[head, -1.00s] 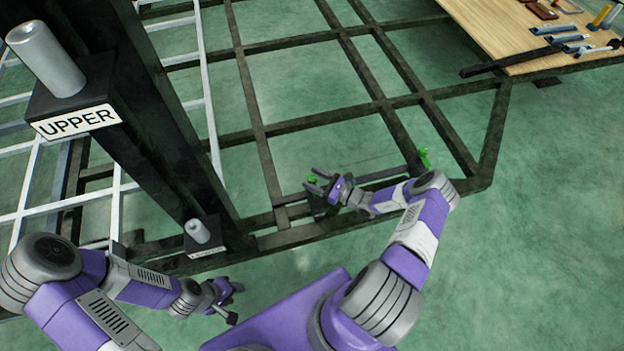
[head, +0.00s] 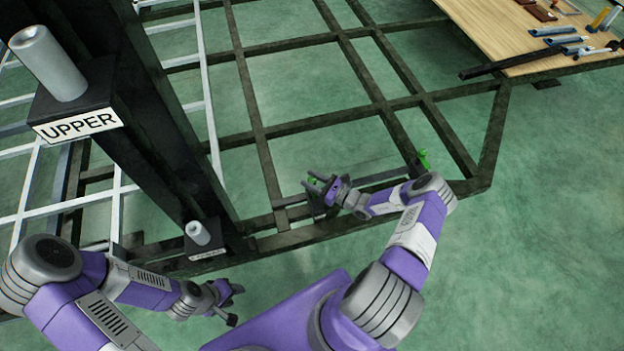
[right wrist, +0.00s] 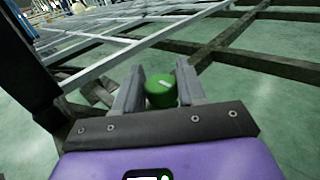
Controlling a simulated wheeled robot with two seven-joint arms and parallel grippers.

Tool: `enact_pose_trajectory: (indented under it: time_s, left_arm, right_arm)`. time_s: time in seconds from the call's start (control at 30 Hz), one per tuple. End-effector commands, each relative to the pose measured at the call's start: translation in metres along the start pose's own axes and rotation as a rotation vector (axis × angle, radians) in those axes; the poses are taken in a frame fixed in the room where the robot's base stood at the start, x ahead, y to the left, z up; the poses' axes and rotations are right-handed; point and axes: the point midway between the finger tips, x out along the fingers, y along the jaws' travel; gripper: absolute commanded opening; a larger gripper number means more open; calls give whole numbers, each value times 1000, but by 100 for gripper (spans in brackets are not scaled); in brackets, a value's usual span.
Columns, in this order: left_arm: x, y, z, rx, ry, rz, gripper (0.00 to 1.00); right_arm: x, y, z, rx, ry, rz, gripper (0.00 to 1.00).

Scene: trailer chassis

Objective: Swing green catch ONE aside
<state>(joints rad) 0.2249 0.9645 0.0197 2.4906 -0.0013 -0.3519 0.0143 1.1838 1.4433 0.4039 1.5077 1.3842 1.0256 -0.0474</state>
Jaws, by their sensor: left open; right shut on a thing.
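A green catch with a round knob (right wrist: 161,92) sits between the two fingers of my right gripper (right wrist: 158,88) in the right wrist view. In the head view, my right gripper (head: 318,184) is at the near rail of the dark frame, shut on this catch, which it mostly hides. A second green catch (head: 424,158) stands further right on the frame, apart from the gripper. I cannot read a number on either catch. My left gripper (head: 229,301) is open and empty at the lower left, below the post.
A dark upright post (head: 150,110) with an UPPER sign (head: 78,122) and light pegs (head: 47,62) stands at the left. The dark chassis frame (head: 250,100) spans the middle. A wooden board (head: 510,35) with tools lies at the upper right. Green floor is open at the right.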

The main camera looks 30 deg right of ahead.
Motion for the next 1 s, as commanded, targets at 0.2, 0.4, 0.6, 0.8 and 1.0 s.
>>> enact_pose_trajectory:
  time_s: [0.2, 0.4, 0.6, 0.8, 1.0]
  left_arm:
    - [-25, 10, 1, 0, 0, 0, 43]
    - [-56, 21, 2, 0, 0, 0, 43]
    - [-84, 32, 4, 0, 0, 0, 43]
    - [-102, 38, 4, 0, 0, 0, 43]
    - [-103, 38, 4, 0, 0, 0, 43]
  right_arm:
    - [0, 2, 4, 9, 1, -114, 10]
    - [-1, 2, 5, 11, 3, -283, 10]
    - [0, 3, 5, 9, 4, -473, 10]
    - [0, 2, 2, 8, 3, -663, 10]
    - [1, 3, -1, 5, 3, -849, 10]
